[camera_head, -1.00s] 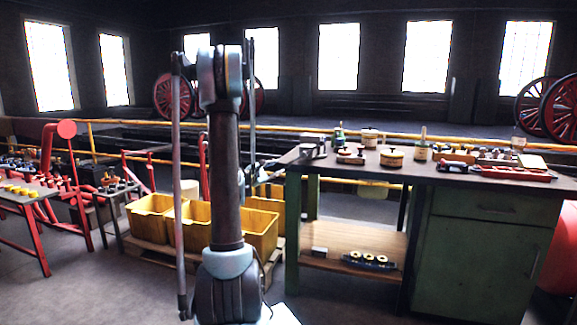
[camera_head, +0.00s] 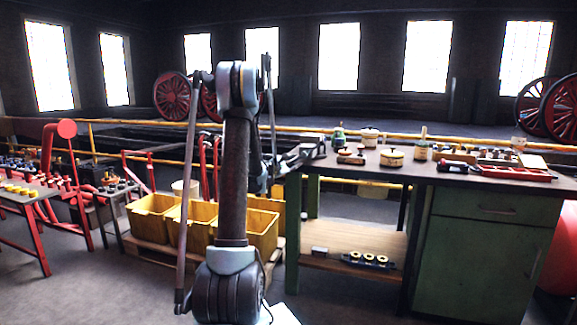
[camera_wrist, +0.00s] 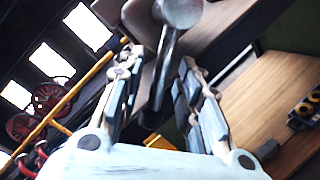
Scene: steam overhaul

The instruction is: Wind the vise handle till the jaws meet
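The vise (camera_head: 312,147) sits at the left end of the green workbench, small and partly hidden behind my arm in the head view. In the wrist view its rounded metal screw head (camera_wrist: 178,10) is at the top, with the grey bar handle (camera_wrist: 165,65) hanging down from it, slightly tilted, to a dark end knob (camera_wrist: 151,120). My gripper (camera_wrist: 160,65) is open. Its two fingers stand on either side of the handle, with visible gaps between them and the bar. The vise jaws are too small to judge their gap.
A lower wooden shelf (camera_head: 340,240) holds a dark block with rings. Yellow bins (camera_head: 152,217) stand on a pallet at left. Floor in front is clear.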

